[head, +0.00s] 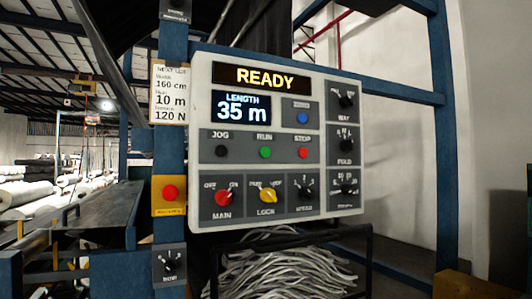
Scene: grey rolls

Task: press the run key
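The run key is a round green button (265,152) under the label RUN, in the middle row of a light control panel (325,150). A black jog button (221,151) is to its left and a red stop button (303,152) to its right. The panel's top display (266,79) reads READY. The display below it (241,108) reads LENGTH 35 m. Nothing covers the green button. Neither of my grippers shows in the head view.
Below the button row are a red main knob (224,198), a yellow lock knob (268,195) and a black speed knob (305,191). A red button on a yellow box (170,193) sits left of the panel. A blue post (444,150) stands right.

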